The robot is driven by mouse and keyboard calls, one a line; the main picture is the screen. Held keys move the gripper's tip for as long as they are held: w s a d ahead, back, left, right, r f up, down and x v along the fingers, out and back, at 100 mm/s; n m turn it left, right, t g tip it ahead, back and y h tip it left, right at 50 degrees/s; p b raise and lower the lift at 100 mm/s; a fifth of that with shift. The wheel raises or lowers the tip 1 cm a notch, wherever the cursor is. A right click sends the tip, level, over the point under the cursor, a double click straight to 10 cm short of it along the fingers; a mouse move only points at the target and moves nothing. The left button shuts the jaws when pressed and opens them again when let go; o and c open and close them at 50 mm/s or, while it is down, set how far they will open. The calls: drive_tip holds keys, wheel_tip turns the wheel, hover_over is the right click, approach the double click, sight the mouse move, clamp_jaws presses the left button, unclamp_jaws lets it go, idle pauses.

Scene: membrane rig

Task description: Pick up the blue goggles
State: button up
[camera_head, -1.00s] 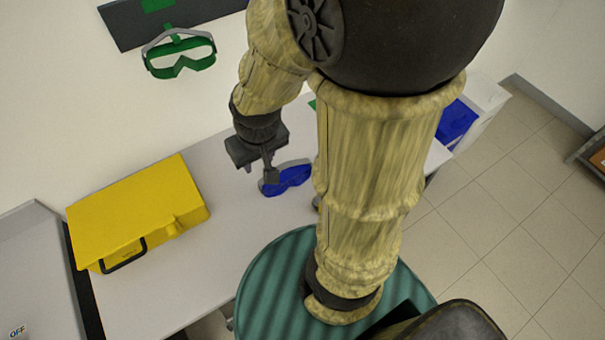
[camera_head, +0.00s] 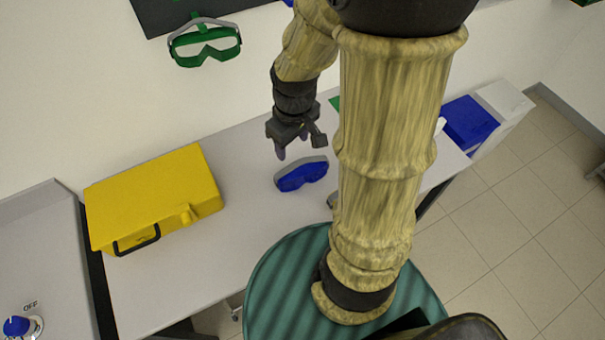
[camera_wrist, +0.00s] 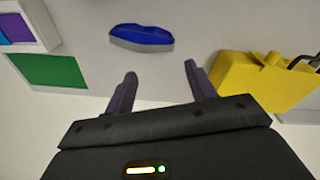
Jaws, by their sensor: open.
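The blue goggles (camera_head: 302,176) lie on the grey table (camera_head: 250,225), with a grey strap along their far side. They also show in the wrist view (camera_wrist: 142,36), above and between my two fingers in the picture. My gripper (camera_head: 297,147) hangs above the table, just behind the goggles in the head view. Its fingers (camera_wrist: 157,85) are spread apart with nothing between them. The goggles are apart from the fingers.
A yellow case (camera_head: 155,195) with a black handle stands on the table to the left. Green goggles (camera_head: 205,45) hang on the wall. A green sheet (camera_wrist: 48,70) lies flat in the wrist view.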

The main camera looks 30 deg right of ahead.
drive_tip(key=w+d+f+n+y, duration=0.1)
drive_tip(key=w+d+n+y, duration=0.1)
drive_tip(key=d+n, duration=0.4)
drive_tip(key=w+d+f+n+g+y, duration=0.1)
drive_tip(key=w+d+n+y, duration=0.1)
drive_tip(key=d+n, duration=0.5)
drive_tip(key=d, duration=0.3)
drive_tip(key=shift+f+n+y, duration=0.3)
drive_tip(key=shift+f, duration=0.05)
drive_tip(key=shift+d, duration=0.1)
drive_tip(key=p, duration=0.2)
approach(318, 158)
drive_tip(key=x, duration=0.5)
drive_tip(key=shift+d, duration=0.15)
drive_tip(key=shift+w+f, duration=0.15)
drive_tip(key=shift+f, duration=0.25)
drive_tip(key=shift+a, duration=0.25)
